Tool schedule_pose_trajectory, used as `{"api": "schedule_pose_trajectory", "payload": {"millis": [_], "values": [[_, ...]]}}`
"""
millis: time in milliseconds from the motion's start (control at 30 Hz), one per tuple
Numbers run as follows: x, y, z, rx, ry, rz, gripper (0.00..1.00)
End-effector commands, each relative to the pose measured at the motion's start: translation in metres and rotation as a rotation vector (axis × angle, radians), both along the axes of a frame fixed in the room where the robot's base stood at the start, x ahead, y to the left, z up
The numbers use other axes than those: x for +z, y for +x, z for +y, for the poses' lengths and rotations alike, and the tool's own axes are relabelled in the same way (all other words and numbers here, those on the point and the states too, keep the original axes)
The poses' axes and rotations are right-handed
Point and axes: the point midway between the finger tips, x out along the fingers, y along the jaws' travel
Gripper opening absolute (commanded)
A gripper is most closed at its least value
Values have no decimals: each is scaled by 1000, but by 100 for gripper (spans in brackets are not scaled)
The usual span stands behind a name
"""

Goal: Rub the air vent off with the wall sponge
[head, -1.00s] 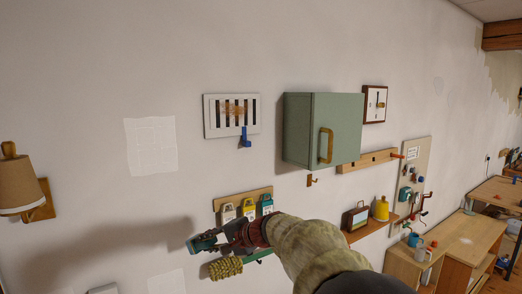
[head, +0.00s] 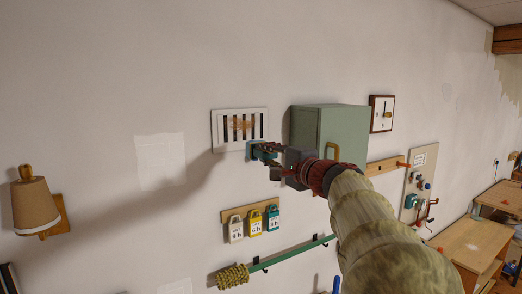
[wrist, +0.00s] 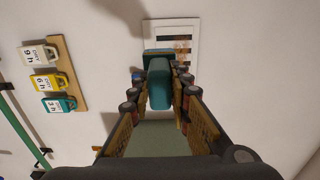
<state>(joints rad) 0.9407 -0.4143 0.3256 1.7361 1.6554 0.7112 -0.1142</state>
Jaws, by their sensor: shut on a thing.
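The air vent (head: 218,132) is a white slatted plate on the wall, with a rusty brown smear (head: 240,128) across its slats. My gripper (head: 272,153) is at the vent's lower right corner, shut on the teal wall sponge (head: 260,147). In the wrist view the sponge (wrist: 160,85) sits between both fingers, its wide pad facing the wall. The vent (wrist: 185,28) shows just beyond the pad, which covers part of it. I cannot tell whether the pad touches the vent. The vent's blue lever is hidden behind the gripper.
A green cabinet (head: 343,125) with a tan handle stands out from the wall right beside my gripper. Several tags (head: 255,221) hang on a wooden rack below, above a green rail (head: 290,256). A lamp (head: 35,205) is at left. The wall left of the vent is mostly clear.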

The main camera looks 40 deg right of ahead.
Motion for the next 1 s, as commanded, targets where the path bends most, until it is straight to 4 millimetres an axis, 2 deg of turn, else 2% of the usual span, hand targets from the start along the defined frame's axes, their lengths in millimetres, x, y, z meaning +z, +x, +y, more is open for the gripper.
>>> {"api": "schedule_pose_trajectory", "payload": {"millis": [133,267,1000], "values": [[4,3,-2,-3,0,-3,0],[4,15,-5,-2,0,-3,0],[4,106,-26,-1,1,-2,0]]}}
